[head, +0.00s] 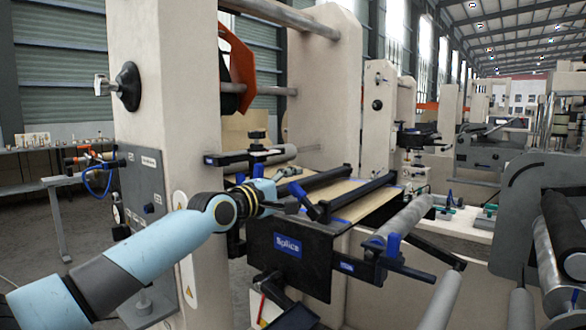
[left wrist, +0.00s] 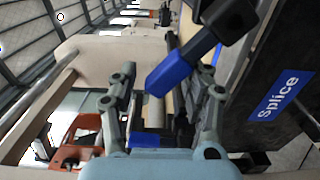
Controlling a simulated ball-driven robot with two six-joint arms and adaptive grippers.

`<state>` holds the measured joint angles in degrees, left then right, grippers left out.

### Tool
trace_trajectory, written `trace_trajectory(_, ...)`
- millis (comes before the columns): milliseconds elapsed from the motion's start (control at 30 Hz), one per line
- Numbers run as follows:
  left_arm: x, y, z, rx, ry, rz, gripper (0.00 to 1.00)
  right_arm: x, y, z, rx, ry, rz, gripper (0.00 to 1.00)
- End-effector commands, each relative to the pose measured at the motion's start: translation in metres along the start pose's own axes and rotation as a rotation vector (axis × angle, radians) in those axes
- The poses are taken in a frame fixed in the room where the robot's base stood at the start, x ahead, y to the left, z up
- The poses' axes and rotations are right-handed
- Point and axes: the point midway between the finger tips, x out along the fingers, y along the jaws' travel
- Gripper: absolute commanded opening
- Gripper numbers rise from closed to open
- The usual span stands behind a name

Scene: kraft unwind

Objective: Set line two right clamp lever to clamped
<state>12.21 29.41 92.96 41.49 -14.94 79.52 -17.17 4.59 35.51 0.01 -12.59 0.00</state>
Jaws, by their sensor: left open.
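The splice table (head: 290,255) has a dark front face with a blue "Splice" label. A clamp lever with a blue handle (head: 308,210) stands at an angle on its top edge; in the left wrist view, a blue handle (left wrist: 168,77) on a black arm shows large between the finger directions. My left gripper (head: 290,188) is open above the table's left part, close to that lever. In the left wrist view its fingers (left wrist: 165,92) are spread, and no grip on the handle shows. My right gripper is not in view.
Dark bars (head: 365,192) cross the table top over brown kraft web. A grey roller (head: 405,216) lies to the right. A beige column (head: 160,130) with a control panel stands left of the table, close to my left arm.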

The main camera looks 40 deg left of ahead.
Motion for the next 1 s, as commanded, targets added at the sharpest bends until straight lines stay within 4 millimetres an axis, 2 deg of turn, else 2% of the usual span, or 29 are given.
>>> trace_trajectory(33,0.001,0.017,0.0,0.006,-0.002,0.013,0.42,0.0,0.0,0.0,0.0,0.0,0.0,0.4)
trace_trajectory(100,0.0,0.031,0.0,0.005,-0.001,0.013,0.42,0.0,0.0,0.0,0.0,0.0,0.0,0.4)
trace_trajectory(300,0.0,0.052,0.001,0.0,-0.001,0.009,0.42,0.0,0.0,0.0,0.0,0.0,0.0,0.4)
trace_trajectory(700,-0.001,0.055,0.001,-0.001,0.0,0.007,0.42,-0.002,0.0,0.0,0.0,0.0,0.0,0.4)
trace_trajectory(1000,-0.015,0.057,0.0,-0.001,0.001,0.004,0.42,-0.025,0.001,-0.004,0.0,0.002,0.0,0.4)
